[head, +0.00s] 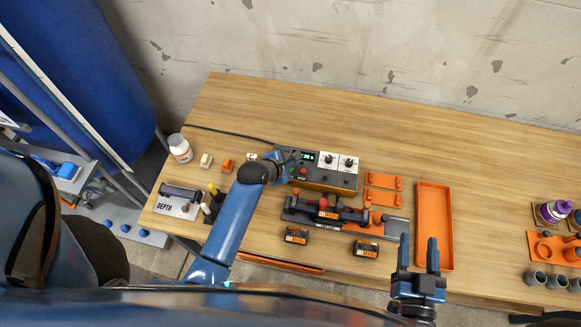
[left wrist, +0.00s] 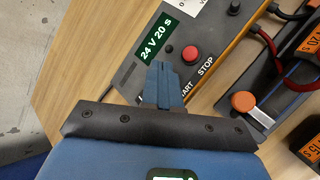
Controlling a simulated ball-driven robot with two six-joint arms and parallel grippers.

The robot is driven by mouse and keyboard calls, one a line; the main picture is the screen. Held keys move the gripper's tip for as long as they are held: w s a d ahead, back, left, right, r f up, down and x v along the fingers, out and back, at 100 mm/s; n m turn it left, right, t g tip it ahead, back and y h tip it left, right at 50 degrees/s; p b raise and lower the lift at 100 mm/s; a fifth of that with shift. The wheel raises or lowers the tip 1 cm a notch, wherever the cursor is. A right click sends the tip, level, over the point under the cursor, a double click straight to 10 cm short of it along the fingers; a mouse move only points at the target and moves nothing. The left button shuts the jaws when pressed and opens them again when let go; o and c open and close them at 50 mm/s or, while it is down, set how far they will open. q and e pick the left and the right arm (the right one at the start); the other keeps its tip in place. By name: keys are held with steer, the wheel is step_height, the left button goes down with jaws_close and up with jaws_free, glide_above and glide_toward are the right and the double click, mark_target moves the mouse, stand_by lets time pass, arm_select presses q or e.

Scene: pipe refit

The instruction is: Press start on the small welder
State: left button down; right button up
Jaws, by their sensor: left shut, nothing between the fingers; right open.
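The small welder (head: 328,182) is a dark grey box with an orange edge and a green display, standing at the back middle of the bench. In the left wrist view, its panel (left wrist: 128,72) shows a display (left wrist: 157,41) reading 24 V 20 s and a red button (left wrist: 191,55) by the word STOP. My left gripper (left wrist: 162,72) is shut and empty, its fingertips over the panel beside the red button. The START label is partly covered, and the start button is hidden behind the fingers. I cannot tell whether they touch. My right gripper (head: 419,246) is open and empty at the front.
A clamp fixture (head: 332,212) stands in front of the welder. An orange tray (head: 434,225) lies to the right, and orange-labelled blocks (head: 297,236) lie in front. A white bottle (head: 180,148) and a DEPTH gauge (head: 177,202) are at the left. Cables (left wrist: 264,44) leave the welder.

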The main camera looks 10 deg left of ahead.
arm_select(q)
steer(key=shift+f, duration=0.2)
stand_by(0.5)
steer(key=shift+f, duration=0.2)
steer(key=shift+f, duration=0.5)
stand_by(0.8)
steer(key=shift+r, duration=0.15)
steer(key=shift+r+p, duration=0.75)
steer(key=shift+p, duration=0.05)
step_height(320, 180, up, 5)
steer(key=p, duration=0.5)
stand_by(0.4)
stand_by(0.9)
